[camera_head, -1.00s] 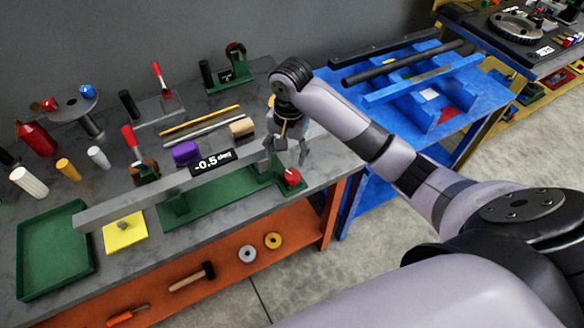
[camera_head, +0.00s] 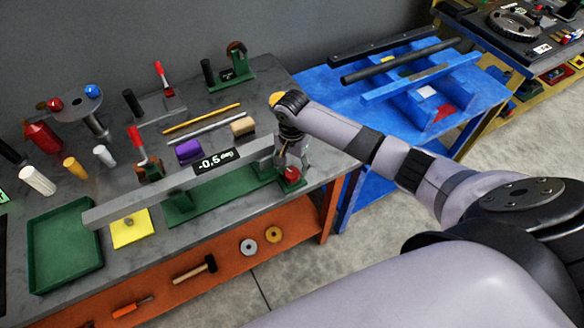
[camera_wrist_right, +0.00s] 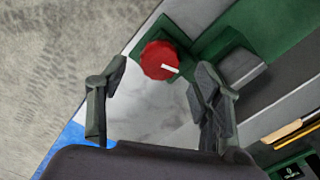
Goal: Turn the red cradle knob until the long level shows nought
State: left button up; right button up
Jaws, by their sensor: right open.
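The red cradle knob (camera_head: 292,174) sits at the right end of the green cradle (camera_head: 215,202), near the bench's front right corner. A long grey bar (camera_head: 130,205) lies along the cradle, and its display (camera_head: 216,161) reads -0.5 deg. My right gripper (camera_head: 290,160) is just above the knob and points down. In the right wrist view the knob (camera_wrist_right: 160,60) shows beyond and between the open fingers (camera_wrist_right: 158,95), with a white mark on its face. The fingers appear apart from it. My left gripper is not in view.
A green tray (camera_head: 66,285) and a yellow plate (camera_head: 131,240) are at the front left. A purple block (camera_head: 188,151), a tan block (camera_head: 243,127) and rods lie behind the bar. A blue table (camera_head: 340,205) adjoins on the right.

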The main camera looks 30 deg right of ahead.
aim_at(292, 173)
jog(key=shift+f, duration=1.7)
jog(key=shift+c, duration=0.5)
jog(key=c, duration=1.1)
jog(key=shift+o, duration=0.2)
jog(key=shift+n, duration=0.3)
